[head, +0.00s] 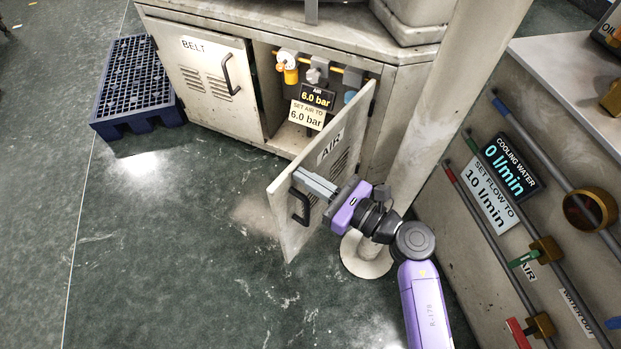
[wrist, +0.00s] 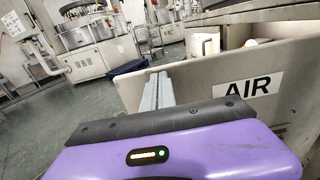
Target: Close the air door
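The air door (head: 285,228) stands open, swung out from the right bay of the cabinet, its outer face with the AIR label towards my arm. Its black handle (head: 301,206) is near the free edge. My gripper (head: 303,178) is in front of this outer face, just above the handle. Its grey fingers look pressed together with nothing between them. I cannot tell whether they touch the panel. In the wrist view the fingers (wrist: 153,92) point along the door (wrist: 203,82), left of the AIR label. The handle is hidden there.
The open bay shows valves and a 6.0 bar display (head: 317,96). The belt door (head: 212,80) beside it looks shut. A round post (head: 430,110) stands right of the door, near my arm. A blue pallet (head: 137,82) lies at left. The floor before the cabinet is clear.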

